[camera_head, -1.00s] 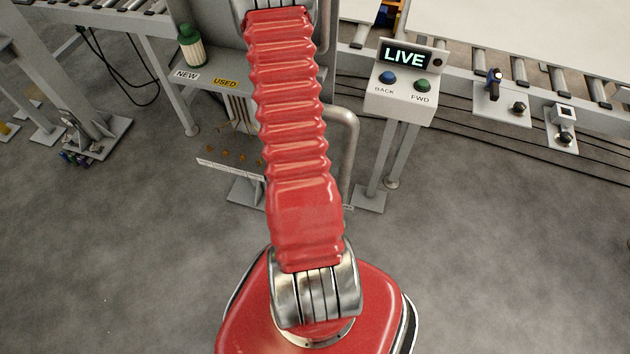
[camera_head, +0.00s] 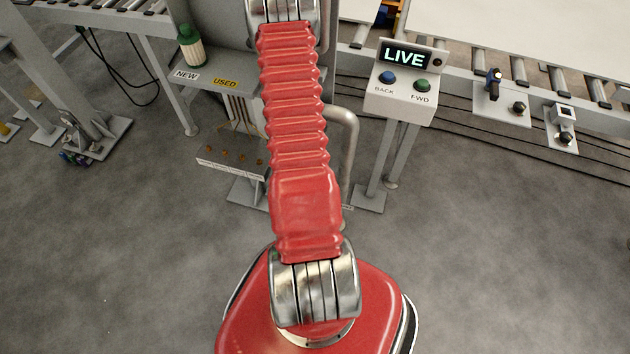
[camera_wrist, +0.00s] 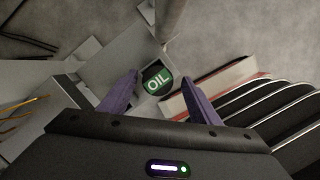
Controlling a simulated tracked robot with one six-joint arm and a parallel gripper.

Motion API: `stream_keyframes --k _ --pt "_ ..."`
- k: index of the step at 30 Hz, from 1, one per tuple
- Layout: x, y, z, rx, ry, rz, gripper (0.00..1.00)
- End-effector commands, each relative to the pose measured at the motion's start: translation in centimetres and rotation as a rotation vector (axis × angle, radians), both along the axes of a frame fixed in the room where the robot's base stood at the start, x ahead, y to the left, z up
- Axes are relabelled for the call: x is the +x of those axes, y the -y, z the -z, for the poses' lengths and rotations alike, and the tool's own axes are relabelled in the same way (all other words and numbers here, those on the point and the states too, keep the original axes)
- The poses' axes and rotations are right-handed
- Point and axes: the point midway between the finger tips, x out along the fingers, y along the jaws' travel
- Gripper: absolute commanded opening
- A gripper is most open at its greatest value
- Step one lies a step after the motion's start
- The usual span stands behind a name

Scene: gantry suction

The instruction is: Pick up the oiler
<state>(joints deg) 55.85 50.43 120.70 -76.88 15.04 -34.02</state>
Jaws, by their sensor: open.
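The oiler (camera_wrist: 157,82) shows in the wrist view as a round dark green top with white "OIL" lettering. It sits on a grey metal surface, beyond and between the two purple fingers of my gripper (camera_wrist: 160,77). The fingers are spread apart, one on each side of it in the picture, and nothing is held. I cannot tell how far below the fingertips it is. In the head view my red arm reaches up the picture and my gripper does not show. I cannot make out the oiler for sure there.
A green and cream bottle (camera_head: 190,46) stands by the "NEW" and "USED" labels. A pedestal with a LIVE screen (camera_head: 403,57) and a bent grey pipe (camera_head: 350,140) stand right of my arm. A panel with orange knobs (camera_head: 232,156) is to its left. The near floor is clear.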

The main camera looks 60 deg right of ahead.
Motion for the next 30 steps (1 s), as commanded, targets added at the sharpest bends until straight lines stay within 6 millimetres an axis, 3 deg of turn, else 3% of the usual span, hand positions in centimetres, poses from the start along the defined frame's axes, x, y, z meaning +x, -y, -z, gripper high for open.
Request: stream_keyframes --k 5,20,30 --pt "-0.2 0.2 1.2 0.002 0.000 -0.001 0.57" --pt "-0.2 0.4 1.9 0.001 0.000 -0.001 0.57" --pt "-0.5 1.3 5.2 0.003 0.000 -0.002 0.57"
